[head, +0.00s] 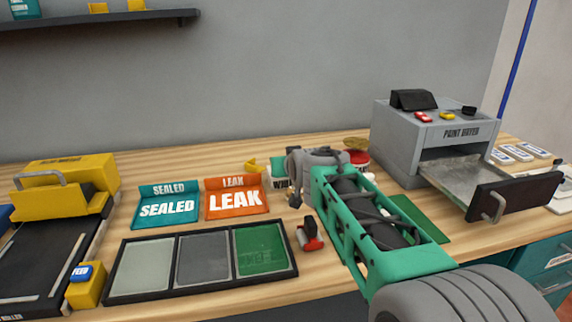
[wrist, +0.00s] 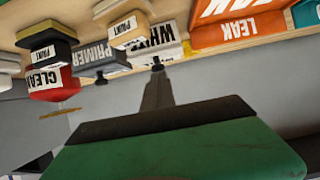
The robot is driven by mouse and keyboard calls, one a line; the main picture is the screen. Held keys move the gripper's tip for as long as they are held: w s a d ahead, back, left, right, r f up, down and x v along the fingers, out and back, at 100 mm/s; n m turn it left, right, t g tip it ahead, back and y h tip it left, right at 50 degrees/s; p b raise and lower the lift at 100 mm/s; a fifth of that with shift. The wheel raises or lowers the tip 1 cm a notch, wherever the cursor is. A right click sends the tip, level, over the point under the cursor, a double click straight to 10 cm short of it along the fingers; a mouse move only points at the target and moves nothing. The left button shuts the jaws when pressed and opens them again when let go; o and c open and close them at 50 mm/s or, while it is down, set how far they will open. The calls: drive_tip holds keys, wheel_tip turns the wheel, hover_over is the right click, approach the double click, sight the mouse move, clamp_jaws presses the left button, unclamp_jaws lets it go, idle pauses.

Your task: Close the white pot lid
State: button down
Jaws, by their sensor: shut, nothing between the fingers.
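The white pot, with a label reading "WHI", is partly visible in the wrist view (wrist: 158,45), which appears upside down. My gripper (head: 294,200) points down beside the pot in the head view. In the wrist view my gripper's dark fingers (wrist: 157,68) are together and empty, their tip close to the pot's label; I cannot tell whether they touch it.
A "PRIMER" pot (wrist: 97,57) and a red "CLEAR" pot (wrist: 50,78) stand beside the white pot. Orange LEAK (head: 236,200) and teal SEALED (head: 167,207) bins stand left. A grey paint dryer (head: 430,140) with its tray out is right. A small red-black object (head: 310,236) lies in front.

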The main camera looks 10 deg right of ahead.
drive_tip(key=f, duration=0.3)
drive_tip(key=shift+s+g, duration=0.25)
drive_tip(key=shift+g, duration=0.05)
wheel_tip(320, 180, up, 6)
drive_tip(key=p, duration=0.2)
drive_tip(key=s+f, duration=0.1)
drive_tip(key=s, duration=0.2)
drive_tip(key=s+f, duration=0.1)
drive_tip(key=s, duration=0.2)
drive_tip(key=s+f, duration=0.1)
drive_tip(key=s, duration=0.2)
drive_tip(key=s+a+r+g+p, duration=0.1)
drive_tip(key=s+r+g+p, duration=0.2)
drive_tip(key=s+p, duration=0.8)
drive_tip(key=s+r+g+p, duration=0.4)
drive_tip(key=s+g+p, duration=0.1)
drive_tip(key=s+p, duration=0.7)
drive_tip(key=shift+s+a+r+g+p, duration=0.25)
drive_tip(key=shift+a+g+p, duration=0.15)
drive_tip(key=shift+p, duration=0.15)
